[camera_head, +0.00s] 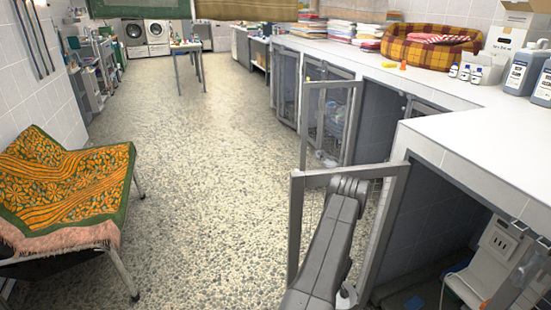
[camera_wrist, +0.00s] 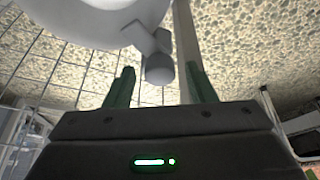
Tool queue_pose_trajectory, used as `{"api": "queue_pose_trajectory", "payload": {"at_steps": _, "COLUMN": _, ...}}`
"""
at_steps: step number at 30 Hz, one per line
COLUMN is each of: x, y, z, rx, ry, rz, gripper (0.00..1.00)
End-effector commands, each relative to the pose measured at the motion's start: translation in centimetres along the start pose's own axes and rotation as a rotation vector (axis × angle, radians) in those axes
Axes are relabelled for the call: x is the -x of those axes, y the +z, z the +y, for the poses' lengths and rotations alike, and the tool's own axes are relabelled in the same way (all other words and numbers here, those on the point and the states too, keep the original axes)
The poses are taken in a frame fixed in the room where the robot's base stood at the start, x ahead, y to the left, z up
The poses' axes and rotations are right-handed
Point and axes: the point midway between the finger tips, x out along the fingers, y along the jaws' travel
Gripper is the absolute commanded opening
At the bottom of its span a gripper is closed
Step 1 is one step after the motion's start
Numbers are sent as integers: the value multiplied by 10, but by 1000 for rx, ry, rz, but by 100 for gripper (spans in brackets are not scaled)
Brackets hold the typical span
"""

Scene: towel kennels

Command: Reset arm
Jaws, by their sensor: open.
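My gripper (camera_wrist: 162,72) shows in the wrist view, with its two green fingers spread apart and no object clearly held between them. A rounded pale part with a grey knob shows just beyond the fingers; I cannot tell whether it touches them. Behind it are a wire grid and speckled floor. In the head view my grey arm rises from the bottom centre and bends over beside an open kennel door (camera_head: 296,228) at the lower right. My gripper is hidden there.
Another kennel door (camera_head: 303,125) stands open further back. The white counter (camera_head: 455,125) runs along the right. A chair with an orange and green towel (camera_head: 65,185) stands at left. The speckled floor (camera_head: 205,150) between is clear. A small table (camera_head: 187,46) stands far back.

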Motion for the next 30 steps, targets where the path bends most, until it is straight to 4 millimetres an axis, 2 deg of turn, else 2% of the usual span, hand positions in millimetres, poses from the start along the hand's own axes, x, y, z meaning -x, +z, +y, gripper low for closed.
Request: {"api": "queue_pose_trajectory", "payload": {"at_steps": 30, "x": -5, "y": 0, "z": -2, "rx": -402, "ry": 169, "rz": -13, "gripper": 50}}
